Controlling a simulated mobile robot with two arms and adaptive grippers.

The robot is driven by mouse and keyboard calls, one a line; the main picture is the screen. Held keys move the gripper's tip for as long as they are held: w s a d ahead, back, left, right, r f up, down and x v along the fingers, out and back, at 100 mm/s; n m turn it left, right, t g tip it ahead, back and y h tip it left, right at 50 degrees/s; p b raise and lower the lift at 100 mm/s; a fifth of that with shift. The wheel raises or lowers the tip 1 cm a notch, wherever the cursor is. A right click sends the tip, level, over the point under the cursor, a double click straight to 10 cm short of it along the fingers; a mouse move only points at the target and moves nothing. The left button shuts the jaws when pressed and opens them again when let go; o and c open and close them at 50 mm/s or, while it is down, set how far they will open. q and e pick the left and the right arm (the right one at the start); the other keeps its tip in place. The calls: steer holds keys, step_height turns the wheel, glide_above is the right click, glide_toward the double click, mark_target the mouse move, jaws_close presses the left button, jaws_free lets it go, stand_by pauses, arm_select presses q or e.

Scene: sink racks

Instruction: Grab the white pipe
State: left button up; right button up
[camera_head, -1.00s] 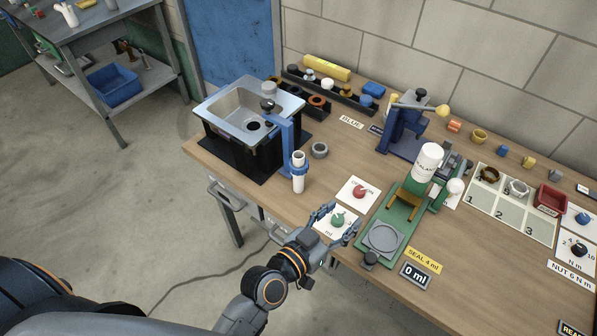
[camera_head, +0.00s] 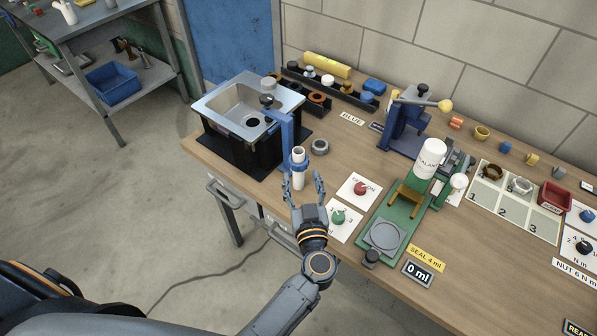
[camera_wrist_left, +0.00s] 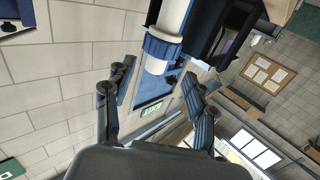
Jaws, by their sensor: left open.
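The white pipe (camera_head: 298,173) stands upright in a blue ring on the blue stand (camera_head: 286,135) beside the sink (camera_head: 246,106). My left gripper (camera_head: 303,184) is open, with its fingers pointing at the pipe's lower part. In the head view its fingertips lie on either side of the pipe; I cannot tell whether they touch it. In the left wrist view the white pipe (camera_wrist_left: 172,18) and its blue ring (camera_wrist_left: 162,47) show just beyond the open fingers (camera_wrist_left: 160,88), with nothing held. My right gripper is out of view.
A grey ring (camera_head: 320,147) lies right of the pipe. A card with a green knob (camera_head: 338,217) and a card with a red knob (camera_head: 361,188) lie close by. A green fixture (camera_head: 400,220) with a white bottle (camera_head: 431,158) stands further right.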

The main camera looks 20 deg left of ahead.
mark_target(299, 161)
arm_select(q)
steer(key=x, duration=0.2)
steer(key=shift+w+a+b, duration=0.2)
steer(key=shift+w+b, duration=0.15)
steer(key=b+x, duration=0.1)
steer(key=x, duration=0.1)
steer(key=b+x, duration=0.1)
steer(key=x, duration=0.1)
steer(key=shift+w+r+b, duration=0.15)
steer(key=shift+r+b, duration=0.1)
steer(key=shift+b, duration=0.1)
steer(key=shift+w+a, duration=0.15)
steer(key=shift+w, duration=0.3)
steer(key=shift+s+r, duration=0.1)
steer(key=shift+r, duration=0.05)
jaws_close()
